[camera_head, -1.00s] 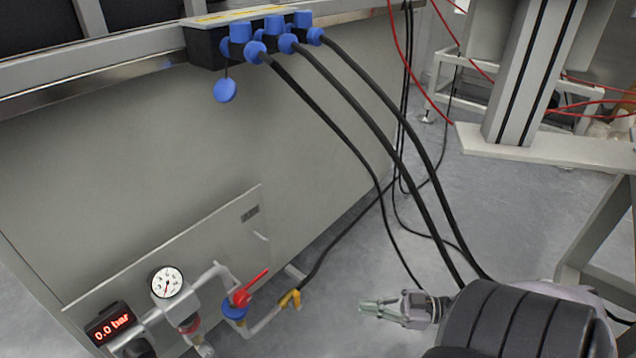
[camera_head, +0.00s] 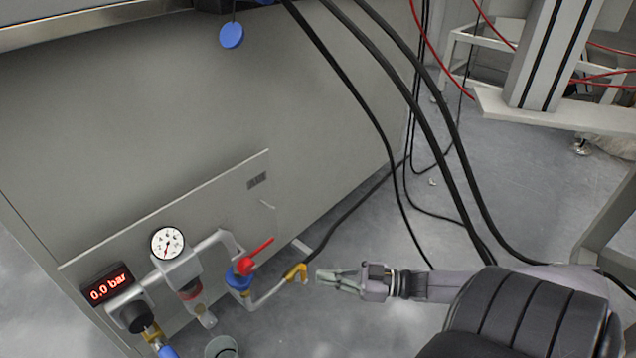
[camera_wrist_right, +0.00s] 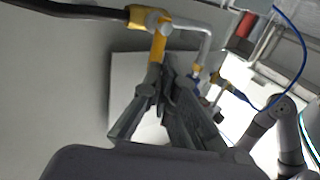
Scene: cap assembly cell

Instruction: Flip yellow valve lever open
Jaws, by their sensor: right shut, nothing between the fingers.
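The yellow valve lever (camera_head: 297,272) is on the pipe at the lower middle of the head view, where a black hose joins the pipe. In the right wrist view the yellow lever (camera_wrist_right: 157,46) points down from the fitting toward my fingers. My right gripper (camera_head: 320,275) is shut and empty, with its fingertips just right of the lever. In the wrist view the fingertips (camera_wrist_right: 162,82) are close to the lever's lower end; I cannot tell whether they touch it. My left gripper is not in view.
A red-handled valve (camera_head: 257,253) is close to the left of the yellow lever. A dial gauge (camera_head: 167,243) and a display (camera_head: 108,289) reading 0.0 bar are further left. Black hoses (camera_head: 410,120) hang behind my right arm. Floor (camera_head: 350,325) is clear below the gripper.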

